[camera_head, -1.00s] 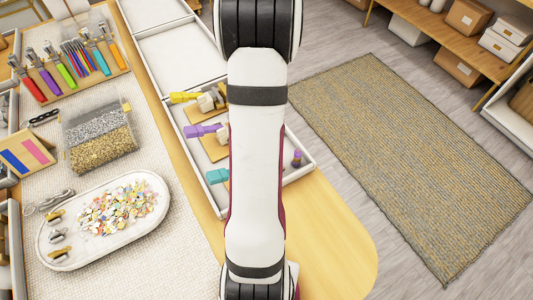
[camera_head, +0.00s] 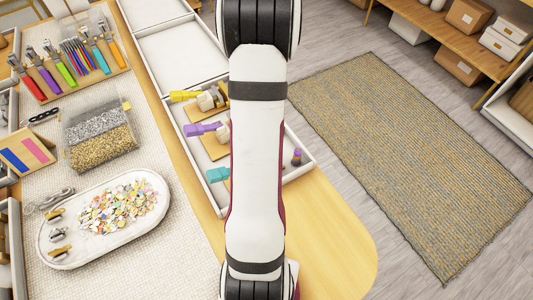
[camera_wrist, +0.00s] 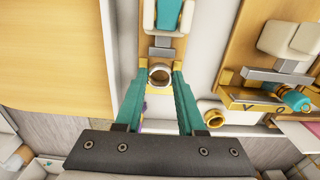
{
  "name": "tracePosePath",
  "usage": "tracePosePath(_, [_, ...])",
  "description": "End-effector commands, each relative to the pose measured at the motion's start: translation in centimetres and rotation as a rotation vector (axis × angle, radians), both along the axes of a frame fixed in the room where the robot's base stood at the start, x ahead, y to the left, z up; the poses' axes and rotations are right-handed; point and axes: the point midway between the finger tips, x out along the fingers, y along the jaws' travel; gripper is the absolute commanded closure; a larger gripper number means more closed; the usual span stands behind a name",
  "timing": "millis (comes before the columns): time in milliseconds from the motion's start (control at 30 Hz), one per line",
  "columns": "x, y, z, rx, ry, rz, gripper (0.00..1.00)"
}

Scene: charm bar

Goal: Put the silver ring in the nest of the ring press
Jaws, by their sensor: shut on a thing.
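My gripper (camera_wrist: 158,76) shows in the wrist view, with two teal fingers shut on a small pale ring (camera_wrist: 160,86), which I take to be the silver ring. A press with a teal handle (camera_wrist: 167,14) and a light wooden base (camera_wrist: 149,49) lies just beyond the fingertips. The ring is at the near end of this base. I cannot tell whether it touches a nest there, as the fingers and ring cover that spot. In the head view, the teal press handle (camera_head: 217,174) shows left of my arm, which hides the gripper.
In the head view, yellow (camera_head: 184,96) and purple (camera_head: 200,130) handled presses stand in the white tray (camera_head: 217,208). An oval tray (camera_head: 62,262) of charms is at left. In the wrist view, another press (camera_wrist: 247,92) and a gold ring-shaped part (camera_wrist: 212,114) are at right.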

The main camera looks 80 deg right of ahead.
Motion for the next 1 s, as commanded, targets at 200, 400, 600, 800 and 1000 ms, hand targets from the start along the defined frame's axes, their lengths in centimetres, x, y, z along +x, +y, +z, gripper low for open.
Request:
tracePosePath(200, [0.0, 0.0, -0.07, 0.0, 0.0, 0.0, 1.0])
tracePosePath(400, [0.0, 0.0, -0.15, 0.0, 0.0, 0.0, 1.0])
tracePosePath(600, [-0.01, 0.02, -0.52, 0.001, 0.0, 0.0, 1.0])
tracePosePath(800, [0.0, 0.01, -0.59, 0.0, 0.0, -0.001, 1.0])
tracePosePath(1000, [0.0, 0.01, -0.63, 0.0, 0.0, -0.001, 1.0])
